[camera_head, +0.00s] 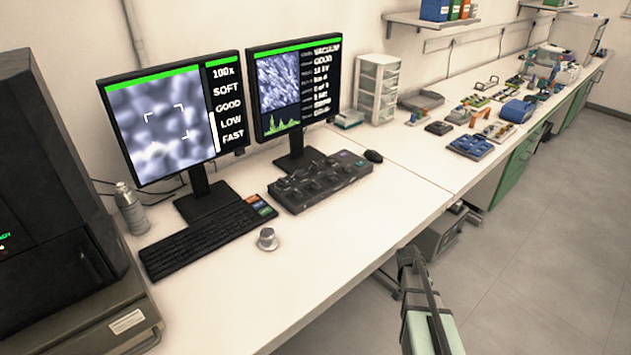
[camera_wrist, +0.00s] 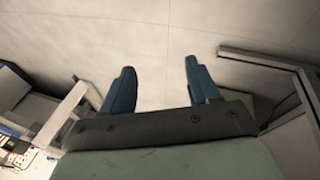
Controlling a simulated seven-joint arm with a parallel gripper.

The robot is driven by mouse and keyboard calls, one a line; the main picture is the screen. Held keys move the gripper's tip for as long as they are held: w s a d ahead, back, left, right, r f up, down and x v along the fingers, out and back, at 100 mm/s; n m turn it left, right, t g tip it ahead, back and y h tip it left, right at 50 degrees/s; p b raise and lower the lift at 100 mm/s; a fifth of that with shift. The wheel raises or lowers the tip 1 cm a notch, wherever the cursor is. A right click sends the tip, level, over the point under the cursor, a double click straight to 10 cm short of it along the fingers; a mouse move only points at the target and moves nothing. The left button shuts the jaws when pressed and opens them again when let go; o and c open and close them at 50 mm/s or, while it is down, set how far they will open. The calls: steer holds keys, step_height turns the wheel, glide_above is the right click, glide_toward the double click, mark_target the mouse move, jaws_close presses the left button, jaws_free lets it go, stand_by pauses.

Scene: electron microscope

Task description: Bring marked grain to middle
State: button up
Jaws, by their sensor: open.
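The left monitor (camera_head: 165,120) shows a blurry grey grain picture with white corner brackets (camera_head: 170,122) around its middle. Beside the picture are the words 100x, SOFT, GOOD, LOW and FAST. I cannot tell which grain is marked. The right monitor (camera_head: 293,85) shows a sharper grainy picture, a green graph and a text column with VACUUM and GOOD. A dark control panel (camera_head: 320,181) lies in front of it. My gripper (camera_wrist: 157,85) is open and empty over the floor, its two blue fingers apart; in the head view my arm is at the lower right, off the desk.
The dark microscope housing (camera_head: 50,180) is at the left. The desk's front right is clear.

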steer(key=w+d+r+m+t+h, duration=0.15)
steer(key=w+d+r, duration=0.25)
steer(key=w+r, duration=0.6)
steer(key=w+d+r+m+t+h, duration=0.1)
steer(key=w+d+r+m+t, duration=0.2)
steer(key=w+r, duration=0.7)
steer(key=shift+g+y, duration=0.55)
steer(key=shift+g, duration=0.2)
steer(key=a+r, duration=0.1)
steer(key=a, duration=0.1)
steer(key=w+a+r, duration=0.1)
steer(key=a+r, duration=0.1)
steer(key=a, duration=0.1)
steer(key=w+a+r, duration=0.1)
steer(key=a, duration=0.1)
steer(key=shift+w+a+r, duration=0.15)
steer(key=shift+w+r, duration=0.1)
steer(key=shift+r, duration=0.15)
steer(key=w+a+r+y, duration=0.1)
steer(key=w+a+r, duration=0.15)
steer(key=a, duration=0.45)
steer(key=w+a+r+y, duration=0.1)
steer(key=w+a+r, duration=0.15)
steer(key=a, duration=0.45)
steer(key=n+g+y, duration=0.2)
steer(key=g+y, duration=0.1)
steer(key=y, duration=0.1)
glide_toward(315, 182)
step_height(315, 182, down, 9)
steer(key=shift+a+f, duration=0.1)
